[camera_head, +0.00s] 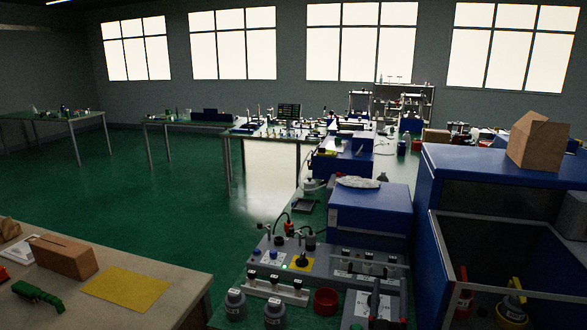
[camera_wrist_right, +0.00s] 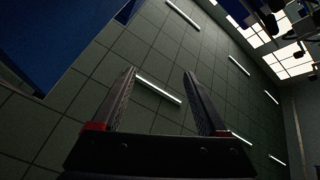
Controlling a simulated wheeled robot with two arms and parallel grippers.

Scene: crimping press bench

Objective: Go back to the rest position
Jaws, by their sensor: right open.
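My right gripper (camera_wrist_right: 159,78) shows in the right wrist view with its two dark fingers spread apart and nothing between them. Behind the fingers is the tiled ceiling with light strips, so the gripper points upward. I cannot make out the right gripper clearly in the head view. My left gripper is not in view.
A bench with grey devices and a blue box (camera_head: 370,208) stands ahead. A large blue cabinet (camera_head: 480,165) with a carton (camera_head: 538,142) on top is at right. A table with a yellow sheet (camera_head: 126,289) and a brown box (camera_head: 64,258) is at left. Green floor (camera_head: 130,190) lies open beyond.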

